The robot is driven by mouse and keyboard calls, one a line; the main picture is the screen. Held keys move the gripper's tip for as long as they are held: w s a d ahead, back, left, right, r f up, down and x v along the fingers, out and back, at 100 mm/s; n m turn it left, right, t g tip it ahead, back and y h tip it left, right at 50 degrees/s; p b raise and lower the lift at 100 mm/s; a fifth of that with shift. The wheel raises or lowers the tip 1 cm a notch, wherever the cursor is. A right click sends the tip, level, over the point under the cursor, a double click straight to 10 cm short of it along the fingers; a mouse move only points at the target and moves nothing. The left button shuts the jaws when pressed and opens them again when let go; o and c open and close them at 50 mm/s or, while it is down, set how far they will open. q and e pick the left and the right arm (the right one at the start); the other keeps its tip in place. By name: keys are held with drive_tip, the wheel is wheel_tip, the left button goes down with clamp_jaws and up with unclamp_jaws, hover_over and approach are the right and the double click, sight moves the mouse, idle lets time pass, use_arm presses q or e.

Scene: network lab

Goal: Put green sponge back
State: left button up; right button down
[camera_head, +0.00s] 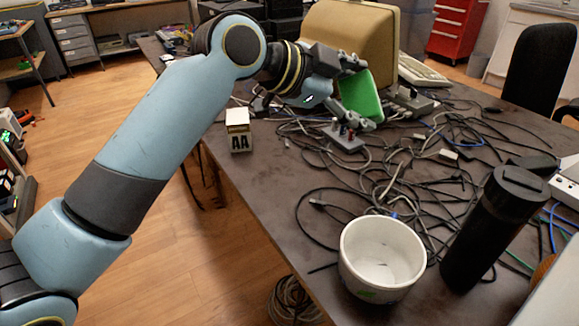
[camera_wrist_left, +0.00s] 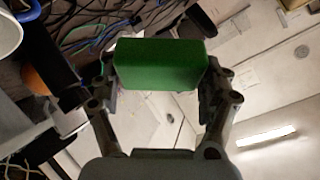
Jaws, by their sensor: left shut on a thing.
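The green sponge (camera_head: 361,96) is a green block held above the cluttered table, in front of the beige monitor. My left gripper (camera_head: 358,92) is shut on it, with fingers on two opposite sides. In the left wrist view the sponge (camera_wrist_left: 160,65) lies across between the two fingers (camera_wrist_left: 160,85), held clear of the table. My right gripper is in neither view.
Tangled cables (camera_head: 400,160) cover much of the dark table (camera_head: 265,210). A white bowl (camera_head: 382,258) and a black bottle (camera_head: 494,228) stand at the front. A small AA box (camera_head: 238,130) is near the left edge. The beige monitor (camera_head: 350,45) stands behind.

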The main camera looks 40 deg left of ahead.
sight(352, 129)
use_arm(q)
drive_tip(key=f+g, duration=0.1)
drive_tip(key=f, duration=0.1)
drive_tip(key=f+g, duration=0.3)
drive_tip(key=f, duration=0.1)
drive_tip(key=shift+s+d+g+y+b, duration=0.25)
drive_tip(key=shift+s+g+y+b, duration=0.05)
drive_tip(key=shift+g, duration=0.1)
drive_tip(key=a+f+g, duration=0.1)
drive_tip(key=a+f, duration=0.3)
drive_tip(key=s+a+f+g+b, duration=0.1)
drive_tip(key=a+f+g, duration=0.1)
drive_tip(key=a+f, duration=0.1)
drive_tip(key=s+a+f+g+y+b, duration=0.1)
drive_tip(key=a+f, duration=0.3)
drive_tip(key=a, duration=0.1)
drive_tip(key=shift+s+f+m+g, duration=0.25)
drive_tip(key=shift+f+m+g, duration=0.05)
wheel_tip(352, 129, down, 4)
drive_tip(key=shift+d+r+b, duration=0.1)
drive_tip(key=shift+r+b, duration=0.15)
drive_tip(key=shift+b, duration=0.05)
drive_tip(key=shift+f, duration=0.25)
drive_tip(key=shift+c, duration=0.5)
drive_tip(key=o, duration=1.1)
drive_tip(key=shift+c, duration=0.2)
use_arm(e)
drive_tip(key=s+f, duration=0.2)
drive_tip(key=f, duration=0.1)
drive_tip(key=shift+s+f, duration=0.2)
